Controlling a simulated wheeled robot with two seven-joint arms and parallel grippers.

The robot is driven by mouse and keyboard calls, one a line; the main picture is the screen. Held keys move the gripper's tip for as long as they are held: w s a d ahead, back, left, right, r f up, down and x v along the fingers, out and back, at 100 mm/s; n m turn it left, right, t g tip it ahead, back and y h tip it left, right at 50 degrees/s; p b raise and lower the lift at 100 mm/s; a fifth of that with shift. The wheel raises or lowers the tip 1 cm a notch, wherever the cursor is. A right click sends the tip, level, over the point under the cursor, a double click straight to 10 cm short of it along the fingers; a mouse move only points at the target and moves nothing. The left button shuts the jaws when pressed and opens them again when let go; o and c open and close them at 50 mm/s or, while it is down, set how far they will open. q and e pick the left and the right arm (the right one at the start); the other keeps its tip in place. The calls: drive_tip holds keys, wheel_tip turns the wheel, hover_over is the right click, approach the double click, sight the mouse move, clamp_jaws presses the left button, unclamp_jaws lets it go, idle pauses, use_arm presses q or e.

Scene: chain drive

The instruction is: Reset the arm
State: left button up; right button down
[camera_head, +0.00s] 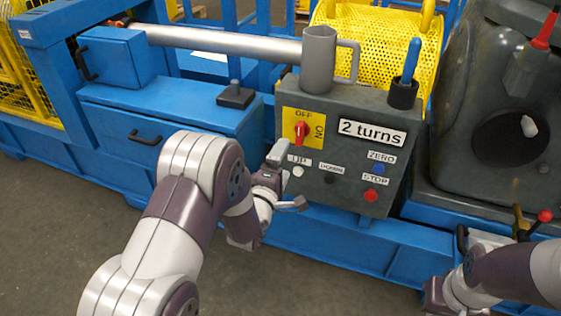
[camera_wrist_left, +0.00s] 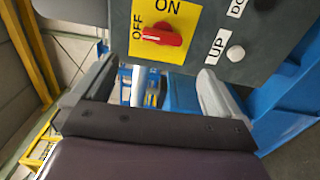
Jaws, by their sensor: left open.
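My left gripper (camera_head: 289,178) is open and empty in front of the lower left of the grey control box (camera_head: 350,108). In the left wrist view its two fingers (camera_wrist_left: 155,88) are spread wide with nothing between them. The red OFF/ON knob (camera_head: 301,131) on its yellow plate is just above the gripper, apart from it; it also shows in the left wrist view (camera_wrist_left: 162,38). The white UP button (camera_head: 298,171) is close to the fingers. My right gripper (camera_head: 440,296) is partly in view at the lower right; its fingers cannot be made out.
The box also carries a blue ZERO button (camera_head: 379,168), a red STOP button (camera_head: 370,195) and a "2 turns" sign (camera_head: 371,132). A grey mug-like cup (camera_head: 318,60) and a blue-handled tool in a black holder (camera_head: 404,92) stand on top. A dark grey housing (camera_head: 490,60) rises at right.

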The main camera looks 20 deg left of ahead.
use_arm(q)
drive_tip(key=shift+s, duration=0.65)
